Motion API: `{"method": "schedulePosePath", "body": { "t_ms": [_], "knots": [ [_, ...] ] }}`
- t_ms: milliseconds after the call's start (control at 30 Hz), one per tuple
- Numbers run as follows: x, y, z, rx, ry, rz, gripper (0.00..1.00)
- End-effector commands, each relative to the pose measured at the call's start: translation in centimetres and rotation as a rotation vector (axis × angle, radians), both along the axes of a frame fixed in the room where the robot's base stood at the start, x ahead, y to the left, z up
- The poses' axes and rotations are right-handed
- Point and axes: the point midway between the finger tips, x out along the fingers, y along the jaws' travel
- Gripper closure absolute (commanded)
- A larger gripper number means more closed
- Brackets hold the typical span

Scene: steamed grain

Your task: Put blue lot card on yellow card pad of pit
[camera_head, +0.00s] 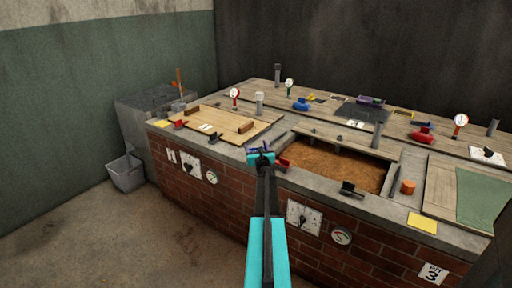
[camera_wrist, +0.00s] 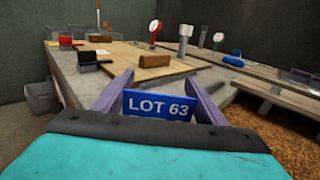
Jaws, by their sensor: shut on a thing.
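My gripper (camera_head: 260,151) is shut on the blue lot card, reached out over the front ledge by the open grain pit. In the wrist view the blue card (camera_wrist: 158,107) reads "LOT 63" and stands upright between the two purple-grey fingers (camera_wrist: 158,93). In the head view the card is mostly hidden by the gripper. One yellow card pad (camera_head: 422,222) lies bare on the front ledge at the right, above the "PIT 3" plate. Another yellow pad (camera_head: 160,123) lies at the ledge's left end. Smaller yellow patches show farther back.
The open pit (camera_head: 335,165) of brown grain lies right of my gripper. A wooden lid (camera_head: 225,122) covers the left pit. A dark clip (camera_head: 350,189) and an orange block (camera_head: 407,187) sit between the gripper and the right pad. Gauges and posts stand behind.

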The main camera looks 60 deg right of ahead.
Motion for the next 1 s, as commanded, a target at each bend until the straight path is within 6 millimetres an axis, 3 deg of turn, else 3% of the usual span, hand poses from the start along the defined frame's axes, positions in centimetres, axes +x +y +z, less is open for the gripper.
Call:
{"method": "schedulePosePath", "body": {
  "t_ms": [333, 367, 467, 1000],
  "knots": [
    [-0.01, 0.00, -0.38, 0.000, 0.000, 0.000, 0.56],
    [-0.01, -0.01, -0.35, 0.000, 0.000, 0.000, 0.33],
    [-0.01, -0.01, -0.29, 0.000, 0.000, 0.000, 0.16],
    [-0.04, -0.03, 0.13, 0.000, 0.000, 0.000, 0.16]
  ]
}}
